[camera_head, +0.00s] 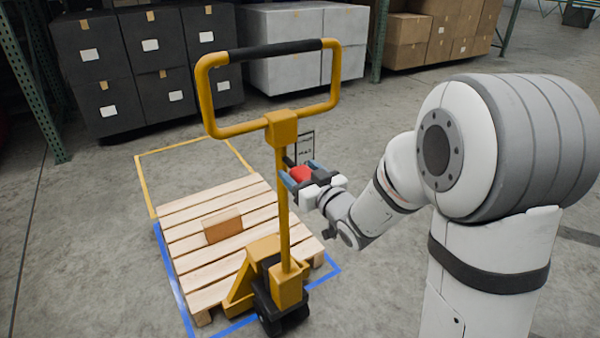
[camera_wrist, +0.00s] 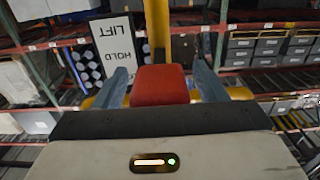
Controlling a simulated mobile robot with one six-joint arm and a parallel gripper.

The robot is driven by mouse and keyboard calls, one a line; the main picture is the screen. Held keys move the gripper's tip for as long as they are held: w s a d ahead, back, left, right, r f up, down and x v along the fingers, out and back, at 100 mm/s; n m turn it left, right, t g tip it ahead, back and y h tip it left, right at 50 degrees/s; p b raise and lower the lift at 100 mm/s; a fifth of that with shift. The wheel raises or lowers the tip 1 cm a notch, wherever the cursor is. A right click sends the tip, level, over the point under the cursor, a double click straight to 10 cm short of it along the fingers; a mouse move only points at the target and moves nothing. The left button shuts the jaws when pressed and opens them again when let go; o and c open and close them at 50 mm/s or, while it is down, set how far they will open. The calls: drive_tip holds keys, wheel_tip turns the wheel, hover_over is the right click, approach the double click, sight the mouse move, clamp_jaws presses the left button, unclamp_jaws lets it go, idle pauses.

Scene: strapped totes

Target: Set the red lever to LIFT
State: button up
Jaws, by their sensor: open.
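The red lever (camera_head: 299,174) sits on the upright handle post (camera_head: 282,205) of a yellow pallet jack. Its red block also shows in the wrist view (camera_wrist: 160,86). My gripper (camera_head: 302,172) is at the lever, its blue fingers open on either side of the red block. In the wrist view a gap shows between the block and each finger. A white label plate (camera_wrist: 115,46) beside the post reads LIFT and HOLD, upside down in that view. I cannot tell which mark the lever is at.
The jack's looped handle (camera_head: 272,130) rises above my gripper. Dark totes (camera_head: 150,60), grey totes (camera_head: 300,70) and cardboard boxes (camera_head: 405,40) stand behind. Floor around is open.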

drive_tip(key=c, duration=1.4)
drive_tip(key=f+b, duration=0.1)
drive_tip(key=b, duration=0.2)
drive_tip(key=f+t+y+b, duration=0.1)
drive_tip(key=b, duration=0.5)
drive_tip(key=shift+t, duration=0.4)
drive_tip(key=t+y+b, duration=0.1)
drive_tip(key=b, duration=0.4)
drive_tip(key=f+t+b, duration=0.1)
drive_tip(key=b, duration=0.4)
drive_tip(key=shift+w+a+f+y+b, duration=0.15)
drive_tip(key=shift+a+y+b, duration=0.05)
drive_tip(key=shift+y+b, duration=0.2)
drive_tip(key=shift+b, duration=0.35)
drive_tip(key=shift+r, duration=0.2)
